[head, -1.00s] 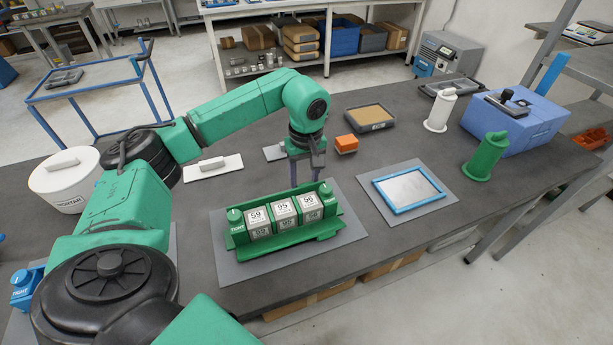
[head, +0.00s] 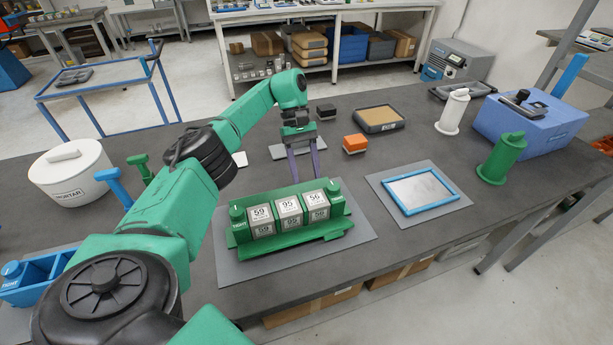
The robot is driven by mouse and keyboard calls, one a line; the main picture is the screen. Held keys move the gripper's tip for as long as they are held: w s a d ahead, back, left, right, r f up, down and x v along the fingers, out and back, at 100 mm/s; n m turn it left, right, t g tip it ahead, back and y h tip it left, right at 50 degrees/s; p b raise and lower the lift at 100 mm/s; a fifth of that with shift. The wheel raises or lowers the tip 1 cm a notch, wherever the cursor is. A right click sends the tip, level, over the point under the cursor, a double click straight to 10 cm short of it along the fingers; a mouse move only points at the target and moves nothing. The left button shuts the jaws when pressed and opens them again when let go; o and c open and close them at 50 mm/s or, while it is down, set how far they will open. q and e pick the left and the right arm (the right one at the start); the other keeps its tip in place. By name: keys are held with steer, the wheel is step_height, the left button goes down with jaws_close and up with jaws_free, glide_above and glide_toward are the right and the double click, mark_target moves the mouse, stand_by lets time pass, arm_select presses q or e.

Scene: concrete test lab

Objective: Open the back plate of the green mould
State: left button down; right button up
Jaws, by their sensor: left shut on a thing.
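The green mould (head: 237,240) lies on a grey mat (head: 362,245) on the dark bench. Several grey numbered cubes (head: 289,212) stand in a row in it. A green plate lies low along its front side. The back plate (head: 291,188) is mostly hidden behind the cubes. My left gripper (head: 305,176) points down at the back edge of the mould, its two purple fingers shut on the back plate; the fingertips are partly hidden. My right gripper is out of view.
An orange block (head: 354,144) and a tan-filled tray (head: 379,118) stand behind the mould. A blue-framed panel (head: 452,198) lies on a mat to the right. A white mortar tub (head: 72,178) and a blue mould (head: 45,277) are at the left.

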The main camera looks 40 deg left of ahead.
arm_select(q)
steer(key=shift+r, duration=0.1)
stand_by(0.3)
steer(key=shift+c, duration=1.2)
jaws_free()
step_height(320, 180, up, 20)
steer(key=p, duration=1.2)
